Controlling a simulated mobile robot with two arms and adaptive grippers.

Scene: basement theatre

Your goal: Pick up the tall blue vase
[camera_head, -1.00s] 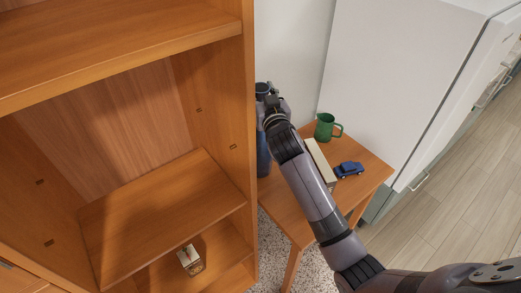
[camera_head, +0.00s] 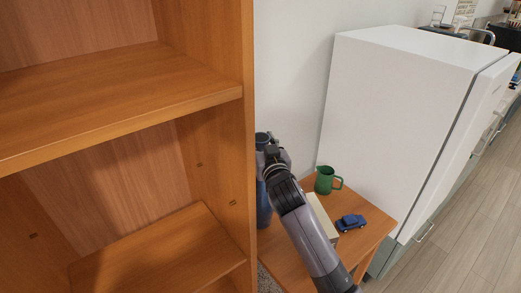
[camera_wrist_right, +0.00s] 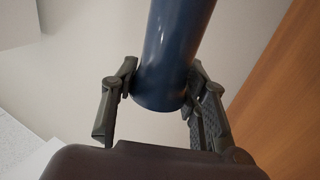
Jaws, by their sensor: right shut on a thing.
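The tall blue vase (camera_head: 263,207) stands upright at the left end of the small wooden table, close beside the bookcase's right side. My right gripper (camera_head: 270,150) is at its upper part, and my arm hides some of it. In the right wrist view the vase (camera_wrist_right: 174,50) runs up between the two fingers of my right gripper (camera_wrist_right: 160,76), which are shut on it. Its base against the table is hard to see, so I cannot tell whether it touches. My left gripper is not in view.
The wooden table (camera_head: 372,229) also holds a green pitcher (camera_head: 325,180), a blue toy car (camera_head: 350,222) and a pale box-like thing (camera_head: 322,218) partly behind my arm. A tall wooden bookcase (camera_head: 247,120) borders the left. A white fridge (camera_head: 395,120) stands at the right.

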